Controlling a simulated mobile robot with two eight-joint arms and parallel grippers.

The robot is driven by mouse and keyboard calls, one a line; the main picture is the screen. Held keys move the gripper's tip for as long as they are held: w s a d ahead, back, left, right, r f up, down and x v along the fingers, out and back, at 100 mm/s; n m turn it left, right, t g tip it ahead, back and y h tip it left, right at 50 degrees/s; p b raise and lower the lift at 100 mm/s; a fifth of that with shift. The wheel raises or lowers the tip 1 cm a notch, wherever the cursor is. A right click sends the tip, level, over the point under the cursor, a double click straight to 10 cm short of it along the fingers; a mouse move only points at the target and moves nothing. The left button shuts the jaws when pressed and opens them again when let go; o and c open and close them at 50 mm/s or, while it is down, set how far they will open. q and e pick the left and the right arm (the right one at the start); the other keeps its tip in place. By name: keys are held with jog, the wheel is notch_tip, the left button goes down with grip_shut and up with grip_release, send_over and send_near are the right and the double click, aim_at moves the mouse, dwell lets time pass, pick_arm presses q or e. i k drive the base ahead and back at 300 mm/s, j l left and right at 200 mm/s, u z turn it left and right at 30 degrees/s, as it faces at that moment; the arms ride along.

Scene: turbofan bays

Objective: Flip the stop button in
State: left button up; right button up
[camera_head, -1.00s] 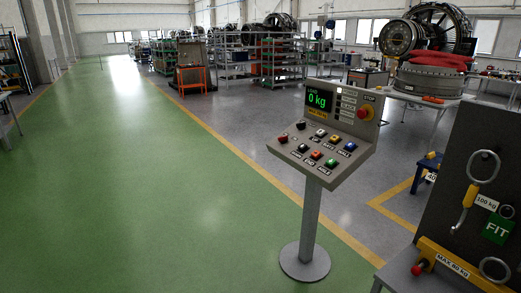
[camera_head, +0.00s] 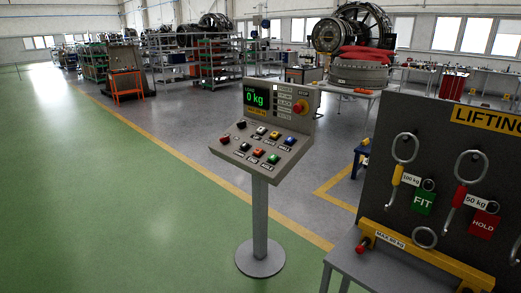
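The grey console (camera_head: 259,175) stands on a post with a round floor base, near the middle of the view. Its green screen (camera_head: 256,98) reads "0 kg". Several coloured buttons sit on its sloped lower panel. I cannot tell from this distance whether the stop button is in or out. Neither of my grippers is in view.
A dark lifting board (camera_head: 450,150) with hooks and FIT and HOLD tags stands at the right, behind a yellow beam (camera_head: 425,258) on a grey table. An engine (camera_head: 352,35) stands behind. Green floor (camera_head: 120,220) left of the console is clear.

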aim_at(297, 109)
jog(key=i+j, duration=0.15)
jog(key=i, duration=0.35)
jog(key=i+j+z, duration=0.15)
jog(key=i, duration=0.35)
jog(key=i+j, duration=0.15)
jog(key=i, duration=0.3)
jog(key=i+j+z, duration=0.1)
jog(key=i, duration=0.4)
jog(key=i+j+z, duration=0.1)
jog(key=i+j, duration=0.25)
jog(key=i, duration=0.15)
